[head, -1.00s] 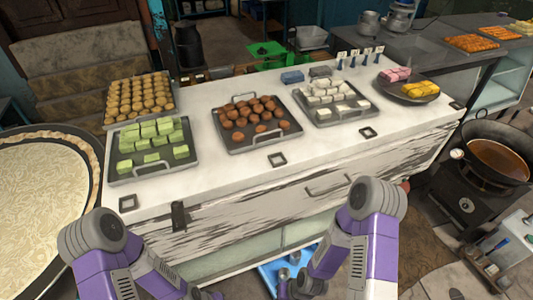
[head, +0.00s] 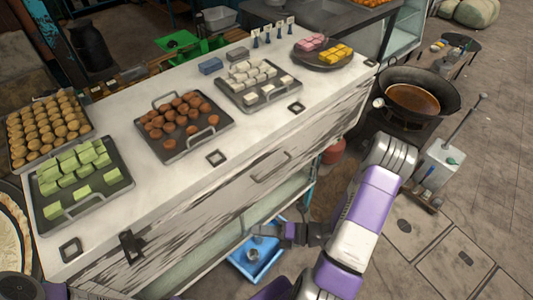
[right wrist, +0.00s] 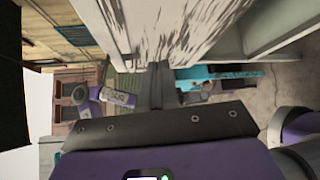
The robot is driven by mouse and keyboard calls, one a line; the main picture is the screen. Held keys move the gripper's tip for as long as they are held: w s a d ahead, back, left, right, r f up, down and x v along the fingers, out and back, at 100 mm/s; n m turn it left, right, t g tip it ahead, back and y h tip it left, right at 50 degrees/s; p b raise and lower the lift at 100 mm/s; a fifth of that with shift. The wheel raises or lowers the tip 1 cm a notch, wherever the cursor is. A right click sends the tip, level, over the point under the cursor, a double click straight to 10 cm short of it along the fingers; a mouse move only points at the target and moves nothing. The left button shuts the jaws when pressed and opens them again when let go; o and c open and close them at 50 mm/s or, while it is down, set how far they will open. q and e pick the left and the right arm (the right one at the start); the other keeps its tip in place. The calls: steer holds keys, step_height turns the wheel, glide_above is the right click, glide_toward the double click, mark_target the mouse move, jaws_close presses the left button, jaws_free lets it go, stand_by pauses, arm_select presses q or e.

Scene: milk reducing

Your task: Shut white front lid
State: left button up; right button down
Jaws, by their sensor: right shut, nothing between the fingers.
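The white front lid (head: 270,165) is the worn, paint-streaked panel with a metal handle on the long counter's front. An open gap with shelves shows below it in the head view. In the right wrist view the streaked white panel (right wrist: 170,30) rises just beyond my fingers. My right gripper (head: 264,230) is shut and empty, low in front of the counter, below the lid's lower edge. Its closed fingers (right wrist: 154,82) point toward the panel in the wrist view; whether they touch it I cannot tell. My left gripper is out of view.
A blue tray (head: 262,262) lies low beneath my right gripper. Trays of green blocks (head: 112,190), brown balls (head: 205,142) and white cubes (head: 285,97) stand on the countertop. A wok (head: 440,85) of brown liquid stands right. Paved floor on the right is largely clear.

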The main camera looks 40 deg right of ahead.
steer(key=d+r+m+t+h+p, duration=0.1)
steer(key=d+r+m+t+h, duration=0.3)
steer(key=d, duration=0.3)
steer(key=d+r+m+t+h+p, duration=0.2)
steer(key=d+r+m+t+h, duration=0.1)
steer(key=d+r+m+h, duration=0.25)
steer(key=b, duration=0.5)
glide_toward(265, 156)
steer(key=a+r, duration=0.2)
steer(key=shift+m+h, duration=0.25)
steer(key=shift+m, duration=0.2)
steer(key=w, duration=0.5)
steer(key=shift+w+a+r, duration=0.1)
steer(key=shift+w+r, duration=0.1)
steer(key=shift+r, duration=0.05)
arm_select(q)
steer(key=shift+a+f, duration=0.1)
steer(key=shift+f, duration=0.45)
arm_select(e)
steer(key=shift+w, duration=0.55)
steer(key=shift+w+a+r+g+p, duration=0.1)
steer(key=shift+w+r+g+p, duration=0.25)
steer(key=shift+w+p, duration=0.55)
steer(key=shift+s+r+p, duration=0.1)
steer(key=shift+p, duration=0.45)
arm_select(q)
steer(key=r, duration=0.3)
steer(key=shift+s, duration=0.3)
